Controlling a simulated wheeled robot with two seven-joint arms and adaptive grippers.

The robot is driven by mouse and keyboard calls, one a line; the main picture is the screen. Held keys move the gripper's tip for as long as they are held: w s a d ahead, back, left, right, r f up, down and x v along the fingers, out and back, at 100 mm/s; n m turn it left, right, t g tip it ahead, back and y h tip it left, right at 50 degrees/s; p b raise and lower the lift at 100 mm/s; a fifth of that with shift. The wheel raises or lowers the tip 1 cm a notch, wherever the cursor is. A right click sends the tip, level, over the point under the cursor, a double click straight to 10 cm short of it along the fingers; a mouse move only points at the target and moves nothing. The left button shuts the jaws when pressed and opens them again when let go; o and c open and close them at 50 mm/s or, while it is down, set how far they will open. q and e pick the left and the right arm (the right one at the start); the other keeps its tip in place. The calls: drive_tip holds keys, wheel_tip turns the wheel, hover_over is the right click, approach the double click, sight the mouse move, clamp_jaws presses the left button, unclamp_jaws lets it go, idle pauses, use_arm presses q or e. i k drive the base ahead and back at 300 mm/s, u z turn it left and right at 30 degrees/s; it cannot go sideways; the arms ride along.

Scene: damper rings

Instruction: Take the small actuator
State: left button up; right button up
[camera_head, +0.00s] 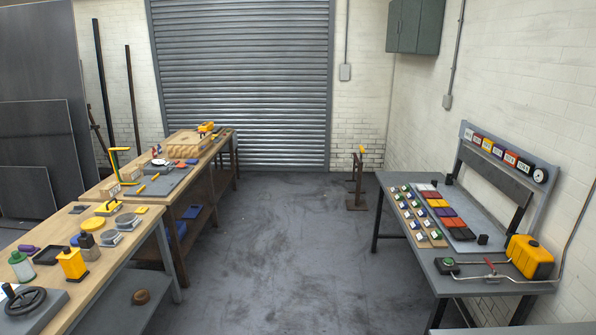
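I cannot tell for sure which thing is the small actuator. On the right bench (408,250) are a small dark box with a green top (446,265) and a metal rod with a red handle (490,264). Neither of my grippers is in view.
A yellow canister (530,256) stands at the right bench's edge, near rows of small coloured blocks (446,212). A wide grey floor aisle (275,250) lies clear between the benches. A thin stand (356,182) is near the closed shutter (245,80).

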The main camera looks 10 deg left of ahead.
sight(71, 261)
drive_tip(key=u, duration=0.3)
drive_tip(key=i, duration=1.9)
drive_tip(key=u, duration=1.25)
drive_tip(key=i, duration=1.2)
drive_tip(key=u, duration=1.8)
drive_tip(key=i, duration=0.95)
drive_tip(key=u, duration=0.5)
